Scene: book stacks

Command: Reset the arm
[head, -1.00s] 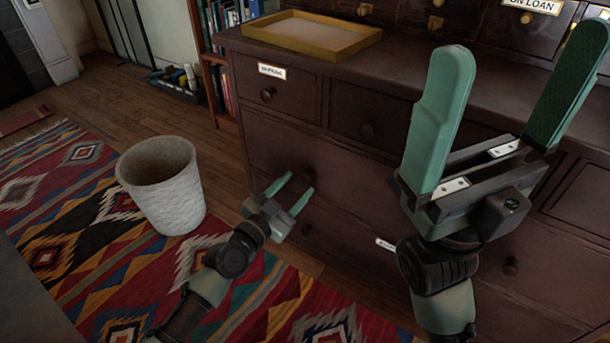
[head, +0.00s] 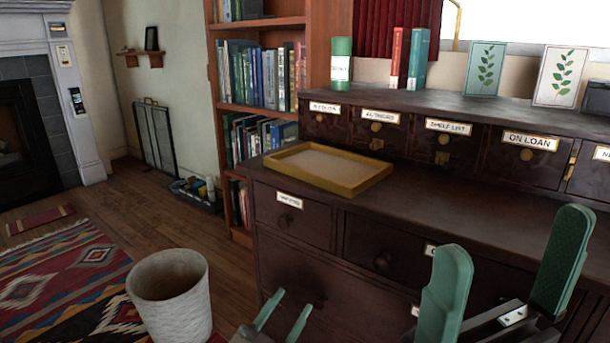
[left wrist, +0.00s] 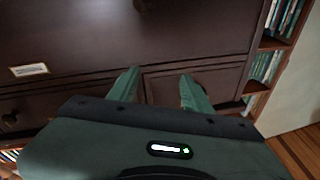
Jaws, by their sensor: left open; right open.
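My left gripper (head: 284,318) is at the bottom middle of the head view, low in front of the dark wooden cabinet (head: 400,212). Its two green fingers are apart with nothing between them. In the left wrist view its fingers (left wrist: 160,88) are spread in front of the cabinet's drawer fronts. My right gripper (head: 503,268) is at the bottom right of the head view, larger and closer to the camera. Its green fingers are wide apart and empty, in front of the cabinet. Most of both arms is below the frame.
A yellow tray (head: 340,185) lies on the cabinet top. A white wastebasket (head: 180,315) stands on the floor left of my left gripper, by a patterned rug (head: 60,285). A bookshelf (head: 262,112) stands behind the cabinet. Books and cards stand on the upper ledge.

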